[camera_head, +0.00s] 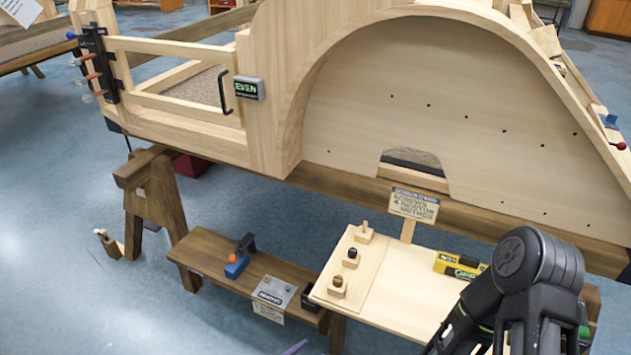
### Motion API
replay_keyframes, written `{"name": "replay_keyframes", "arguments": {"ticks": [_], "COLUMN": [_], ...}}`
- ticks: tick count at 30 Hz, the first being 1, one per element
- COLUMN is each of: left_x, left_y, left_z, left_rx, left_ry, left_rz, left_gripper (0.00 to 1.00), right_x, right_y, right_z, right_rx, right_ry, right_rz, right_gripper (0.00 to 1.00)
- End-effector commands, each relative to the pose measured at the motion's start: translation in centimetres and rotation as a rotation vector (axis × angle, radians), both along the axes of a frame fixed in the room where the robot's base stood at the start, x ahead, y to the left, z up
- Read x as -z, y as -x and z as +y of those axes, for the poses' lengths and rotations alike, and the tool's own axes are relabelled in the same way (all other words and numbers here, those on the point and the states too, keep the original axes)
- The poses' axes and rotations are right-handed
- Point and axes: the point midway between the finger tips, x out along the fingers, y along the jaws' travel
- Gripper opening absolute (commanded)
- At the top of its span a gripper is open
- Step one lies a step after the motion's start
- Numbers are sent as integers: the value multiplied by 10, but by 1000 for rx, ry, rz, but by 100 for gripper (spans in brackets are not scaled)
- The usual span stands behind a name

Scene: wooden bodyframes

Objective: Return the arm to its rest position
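A black arm of mine shows at the lower right, its rounded joint over the right part of the low light-wood table. It comes in from the bottom edge on the right side, so I take it for my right arm. Its fingertips do not show. My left arm and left gripper are not in the picture.
A large wooden bodyframe (440,110) with an arched panel fills the upper view. Below it, a light-wood table (385,302) bears wooden blocks with knobs and a yellow level (458,265). A dark bench (210,258) holds a blue plane (238,262).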

Motion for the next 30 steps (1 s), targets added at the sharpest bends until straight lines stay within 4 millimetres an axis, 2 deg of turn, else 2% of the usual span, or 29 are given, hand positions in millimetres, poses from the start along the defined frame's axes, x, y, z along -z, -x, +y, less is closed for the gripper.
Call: {"name": "replay_keyframes", "arguments": {"ticks": [1, 2, 3, 5, 6, 8, 9, 12, 15, 19, 23, 26, 27, 28, 30], "left_x": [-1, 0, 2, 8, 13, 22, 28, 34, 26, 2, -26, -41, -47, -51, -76], "left_y": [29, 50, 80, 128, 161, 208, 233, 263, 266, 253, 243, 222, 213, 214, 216], "left_z": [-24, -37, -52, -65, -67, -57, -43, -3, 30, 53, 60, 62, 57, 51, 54], "left_rx": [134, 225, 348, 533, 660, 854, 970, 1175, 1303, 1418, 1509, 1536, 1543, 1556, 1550], "left_ry": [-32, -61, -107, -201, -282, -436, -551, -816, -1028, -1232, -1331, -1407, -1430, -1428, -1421], "left_rz": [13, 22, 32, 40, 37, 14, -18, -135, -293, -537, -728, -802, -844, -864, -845], "left_gripper": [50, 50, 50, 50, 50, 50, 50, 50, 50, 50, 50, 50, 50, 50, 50], "right_x": [0, 0, 0, 0, 0, 0, 0, 0, 0, 0, 0, 0, 0, -3, -30], "right_y": [0, 0, 0, 0, 0, 0, 0, 0, 0, 0, 0, 0, 0, 0, 0], "right_z": [0, 0, 0, 0, 0, 0, 0, 0, 0, 0, 0, 0, 0, 0, 0], "right_rx": [0, 0, 0, 0, 0, 0, 0, 0, 0, 0, 0, 0, 0, 0, 1], "right_ry": [0, 0, 0, 0, 0, 0, 0, 0, 0, 0, 0, 0, 0, 0, 0], "right_rz": [0, 0, 0, 0, 0, 0, 0, 0, 0, 0, 0, 0, 0, 0, 0], "right_gripper": [36, 36, 36, 36, 36, 36, 36, 36, 36, 36, 36, 36, 36, 36, 36]}}
